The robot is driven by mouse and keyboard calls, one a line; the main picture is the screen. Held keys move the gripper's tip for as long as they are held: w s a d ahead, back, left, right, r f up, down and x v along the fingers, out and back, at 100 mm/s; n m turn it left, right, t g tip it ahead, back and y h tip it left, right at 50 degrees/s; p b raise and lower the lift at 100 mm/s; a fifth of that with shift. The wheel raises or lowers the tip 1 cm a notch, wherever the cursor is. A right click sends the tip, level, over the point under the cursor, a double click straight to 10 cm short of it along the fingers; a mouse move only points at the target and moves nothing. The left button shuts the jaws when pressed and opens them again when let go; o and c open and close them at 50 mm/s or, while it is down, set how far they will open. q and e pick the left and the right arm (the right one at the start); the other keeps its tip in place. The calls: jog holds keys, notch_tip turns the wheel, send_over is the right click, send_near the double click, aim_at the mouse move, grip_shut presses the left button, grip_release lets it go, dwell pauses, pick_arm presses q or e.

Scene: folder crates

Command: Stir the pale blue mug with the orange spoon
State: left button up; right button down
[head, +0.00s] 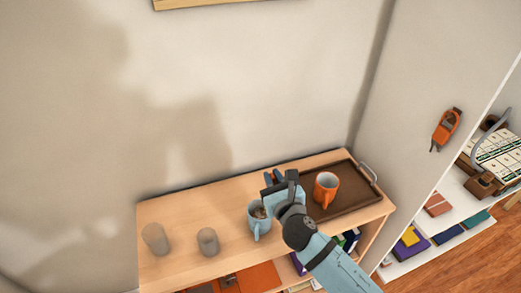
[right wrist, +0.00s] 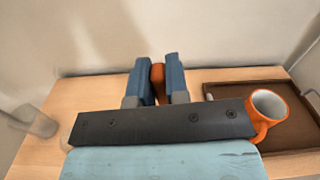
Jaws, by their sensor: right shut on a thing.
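The pale blue mug (head: 254,226) stands upright on the wooden shelf top, left of the brown tray, with its handle toward the front and something brownish inside. My right gripper (head: 273,178) is above and just behind the mug's right side. In the right wrist view its two blue fingers (right wrist: 157,82) are shut on an orange-brown piece, the orange spoon (right wrist: 158,75). Only the upper part of the spoon shows; its lower end is hidden by my gripper, so I cannot tell whether it is inside the mug. My left gripper is out of view.
An orange mug (head: 326,186) stands on the brown tray (head: 348,201) to the right, close to my right wrist. Two grey cups (head: 155,239) (head: 207,242) stand on the left of the shelf top (head: 180,210). A wall rises behind, and a white shelf unit stands at the right.

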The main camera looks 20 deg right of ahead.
notch_tip(320, 180, up, 3)
jog(key=w+a+m+p, duration=0.1)
jog(key=w+a+p, duration=0.1)
pick_arm(q)
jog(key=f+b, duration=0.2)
jog(key=b, duration=0.2)
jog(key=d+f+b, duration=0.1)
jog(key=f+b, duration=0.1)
jog(key=b, duration=0.2)
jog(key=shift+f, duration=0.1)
pick_arm(e)
notch_tip(320, 180, down, 11)
jog(key=shift+w+a, duration=0.15)
jog(key=shift+a, duration=0.2)
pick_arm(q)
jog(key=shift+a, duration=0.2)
pick_arm(e)
jog(key=shift+r, duration=0.2)
jog(key=shift+a, duration=0.15)
